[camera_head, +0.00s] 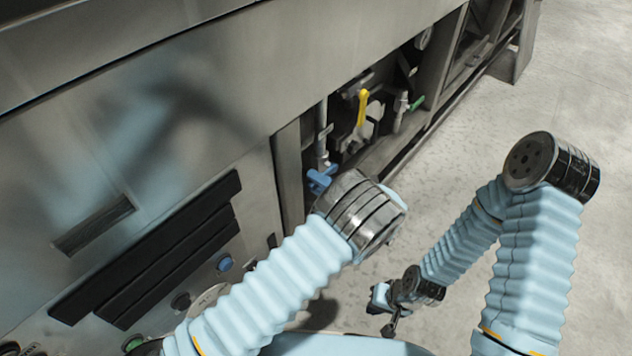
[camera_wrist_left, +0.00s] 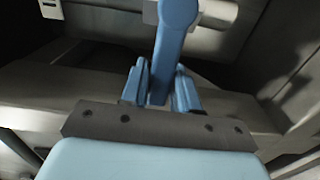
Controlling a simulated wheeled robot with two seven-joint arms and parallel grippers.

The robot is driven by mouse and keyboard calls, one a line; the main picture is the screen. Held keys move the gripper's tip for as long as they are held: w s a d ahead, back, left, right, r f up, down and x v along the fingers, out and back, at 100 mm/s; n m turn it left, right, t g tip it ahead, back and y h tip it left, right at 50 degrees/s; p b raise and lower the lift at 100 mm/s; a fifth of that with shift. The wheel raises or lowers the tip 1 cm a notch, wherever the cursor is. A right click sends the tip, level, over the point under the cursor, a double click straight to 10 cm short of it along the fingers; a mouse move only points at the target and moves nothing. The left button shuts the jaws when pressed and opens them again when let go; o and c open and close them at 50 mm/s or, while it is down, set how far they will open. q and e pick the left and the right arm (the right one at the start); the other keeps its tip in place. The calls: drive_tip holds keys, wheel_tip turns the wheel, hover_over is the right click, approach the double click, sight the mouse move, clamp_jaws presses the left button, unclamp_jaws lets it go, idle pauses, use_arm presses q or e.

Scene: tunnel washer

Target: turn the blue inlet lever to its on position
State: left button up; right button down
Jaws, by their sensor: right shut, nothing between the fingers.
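The blue inlet lever (camera_head: 320,178) sits at the foot of a grey vertical pipe in the machine's open bay, just past my left wrist. In the left wrist view the lever (camera_wrist_left: 176,38) comes down from the top and its end lies between the two blue fingers of my left gripper (camera_wrist_left: 160,92). The fingers stand close on both sides of it; I cannot tell whether they press on it. In the head view my left wrist hides most of this gripper. My right gripper (camera_head: 386,308) is shut and empty, low above the floor, away from the lever.
A yellow lever (camera_head: 362,108) and a green-handled valve (camera_head: 416,103) stand further back in the bay. A steel panel (camera_head: 120,150) with dark slots and several buttons, one blue (camera_head: 224,264), lies to the left. The concrete floor (camera_head: 560,90) at the right is clear.

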use_arm(q)
clamp_jaws()
drive_tip(key=shift+f, duration=0.15)
drive_tip(key=shift+w+d+f+n+b, duration=0.15)
drive_tip(key=shift+f+n+b, duration=0.5)
drive_tip(key=shift+n, duration=0.5)
drive_tip(key=shift+w+d+f+n+b, duration=0.15)
drive_tip(key=shift+f+n+b, duration=0.5)
drive_tip(key=shift+n, duration=0.55)
drive_tip(key=shift+w+d+f+n+b, duration=0.15)
drive_tip(key=shift+f+n+b, duration=0.5)
drive_tip(key=shift+n, duration=0.5)
drive_tip(key=shift+r, duration=0.1)
drive_tip(key=shift+o, duration=2.2)
unclamp_jaws()
